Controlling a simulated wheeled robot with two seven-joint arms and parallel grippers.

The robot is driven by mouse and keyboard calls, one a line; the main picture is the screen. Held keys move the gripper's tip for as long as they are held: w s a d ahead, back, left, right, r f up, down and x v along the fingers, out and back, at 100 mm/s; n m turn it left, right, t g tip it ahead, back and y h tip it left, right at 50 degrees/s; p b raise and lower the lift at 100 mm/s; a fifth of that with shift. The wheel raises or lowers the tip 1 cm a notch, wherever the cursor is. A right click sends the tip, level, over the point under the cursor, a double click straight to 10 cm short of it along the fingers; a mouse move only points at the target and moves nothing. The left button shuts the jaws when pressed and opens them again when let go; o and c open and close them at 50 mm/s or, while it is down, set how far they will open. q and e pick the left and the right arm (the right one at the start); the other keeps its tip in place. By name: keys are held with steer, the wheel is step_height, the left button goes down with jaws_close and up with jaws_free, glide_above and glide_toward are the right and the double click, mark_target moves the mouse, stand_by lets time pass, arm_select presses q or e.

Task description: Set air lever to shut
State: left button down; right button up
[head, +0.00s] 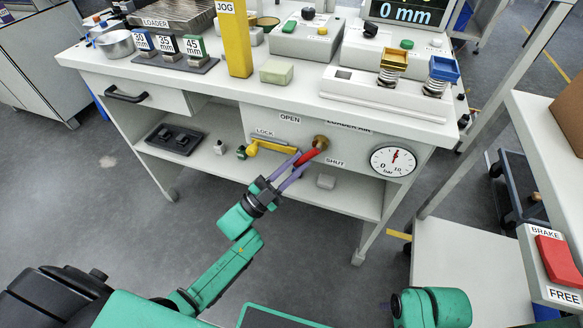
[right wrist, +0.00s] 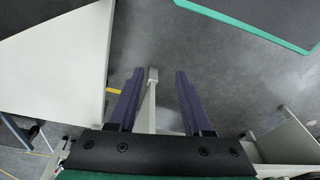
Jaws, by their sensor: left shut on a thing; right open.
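The air lever (head: 308,156) is a red handle on a brass hub (head: 320,142) on the front panel of the bench. It slants from the hub down to the left. The OPEN label (head: 290,118) is above left of the hub and the SHUT label (head: 335,163) is below it. My left gripper (head: 301,162) is shut on the red handle, its purple fingers reaching up from below left and partly covering it. My right gripper (right wrist: 160,73) is open and empty in the right wrist view, over the floor.
A yellow lock handle (head: 275,148) lies just left of the lever, close to my left fingers. A round pressure gauge (head: 393,162) is to the right. A shelf (head: 215,165) below carries a dark tray (head: 174,139) and small blocks.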

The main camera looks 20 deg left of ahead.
arm_select(q)
steer(key=shift+s+d+f+n+t+y+b, duration=0.1)
steer(key=shift+d+f+n+t+y+b, duration=0.45)
steer(key=shift+n+t+y, duration=1.35)
steer(key=shift+d+f+n+t+y+b, duration=0.1)
steer(key=shift+d+n+t+y+b, duration=0.9)
steer(key=shift+n, duration=1.75)
steer(key=shift+s+d+f+n+t+y+b, duration=0.2)
steer(key=shift+d+n+t+y+b, duration=0.45)
steer(key=shift+n+t+y, duration=1.25)
arm_select(e)
steer(key=w+a+n+t+y, duration=0.1)
steer(key=w+a+t+y, duration=0.2)
steer(key=a, duration=0.3)
steer(key=shift+w+a+f+t, duration=0.25)
steer(key=shift+w+a+t, duration=0.05)
steer(key=shift+w+t, duration=0.3)
arm_select(q)
steer(key=shift+w+n+g+h, duration=0.15)
steer(key=shift+n+g+h, duration=0.25)
steer(key=shift+g, duration=0.3)
steer(key=c, duration=0.8)
jaws_free()
